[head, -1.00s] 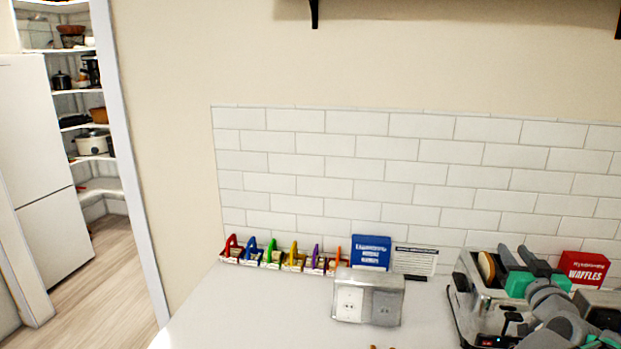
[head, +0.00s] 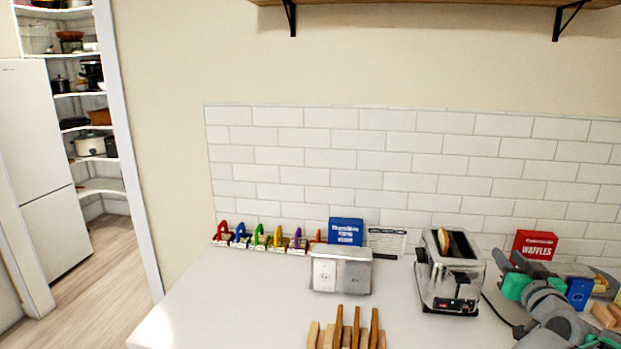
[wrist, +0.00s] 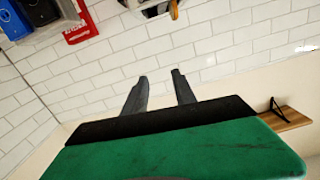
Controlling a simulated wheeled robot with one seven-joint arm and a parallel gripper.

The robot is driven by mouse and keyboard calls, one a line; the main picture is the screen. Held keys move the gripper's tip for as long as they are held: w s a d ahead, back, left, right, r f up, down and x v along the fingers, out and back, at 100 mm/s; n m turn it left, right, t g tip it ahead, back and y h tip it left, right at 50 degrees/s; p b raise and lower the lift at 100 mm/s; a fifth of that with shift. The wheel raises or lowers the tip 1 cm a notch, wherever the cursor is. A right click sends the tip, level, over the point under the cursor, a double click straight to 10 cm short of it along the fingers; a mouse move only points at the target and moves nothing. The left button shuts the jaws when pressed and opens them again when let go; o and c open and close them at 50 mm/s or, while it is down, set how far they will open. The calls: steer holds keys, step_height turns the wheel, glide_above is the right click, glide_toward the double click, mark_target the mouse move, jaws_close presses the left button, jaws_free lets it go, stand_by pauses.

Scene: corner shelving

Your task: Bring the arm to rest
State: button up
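My gripper (wrist: 160,78) is open in the wrist view, with two dark grey fingers spread apart. Nothing shows between them except white wall tile behind. In the head view my grey and green arm is folded at the lower right, to the right of the toaster and apart from it. The exact fingertip position is hard to make out there.
A toaster (head: 452,284) with bread (head: 443,242) in a slot stands left of my arm. A red waffles box (head: 534,245) is behind the arm. A metal outlet box (head: 341,270), a wooden rack (head: 346,330) and a blue box (head: 346,231) stand left. The counter's left part is clear.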

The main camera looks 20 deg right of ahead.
steer(key=s+a+f+m+g+y, duration=0.2)
steer(key=s+a+f+g, duration=0.15)
steer(key=f, duration=0.65)
steer(key=s+a+f+m+g+y, duration=0.1)
steer(key=s+a+f+g+y, duration=0.2)
steer(key=f, duration=0.7)
steer(key=s+a+f+m+g+y+b, duration=0.1)
steer(key=s+a+f+m+g+y, duration=0.2)
steer(key=s+a+f+g, duration=0.55)
steer(key=w+a+n+t+b, duration=0.1)
steer(key=w+a+n+b, duration=0.2)
steer(key=a, duration=0.8)
steer(key=w+a+r+n+t+b, duration=0.1)
steer(key=w+a+n+b, duration=0.2)
steer(key=a, duration=0.9)
steer(key=w+a+r+n+t+b, duration=0.1)
steer(key=w+a+n+b, duration=0.2)
steer(key=a, duration=0.8)
steer(key=w+n, duration=0.2)
steer(key=n, duration=0.2)
steer(key=shift+w+a, duration=0.25)
steer(key=shift+a, duration=0.05)
